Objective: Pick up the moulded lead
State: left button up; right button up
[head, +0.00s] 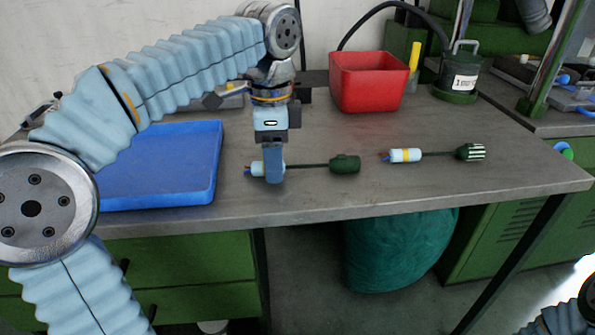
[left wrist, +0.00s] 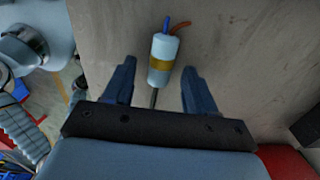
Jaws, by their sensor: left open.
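A lead lies on the grey table, with a smooth dark green moulded plug (head: 345,164) at its right end. A thin dark cable joins it to a pale cylinder (head: 257,169), partly hidden behind my gripper. My left gripper (head: 273,174) points down over that cylinder, open. In the left wrist view the pale cylinder (left wrist: 164,55), with a yellow band and blue and orange wire ends, lies between and slightly beyond the spread fingers. A second lead lies to the right, with a pale cylinder (head: 404,155) and a green-and-white ribbed end (head: 472,152). My right gripper is out of view.
A blue tray (head: 160,199) lies at the left of the table (head: 400,195). A red bin (head: 368,82) stands at the back, with a yellow-handled tool and a dark green pot (head: 460,80) beside it. The table's front edge is close to the leads.

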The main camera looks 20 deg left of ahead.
pick_arm(q)
jog(key=shift+f, duration=0.3)
grip_shut()
jog(key=shift+r, duration=0.1)
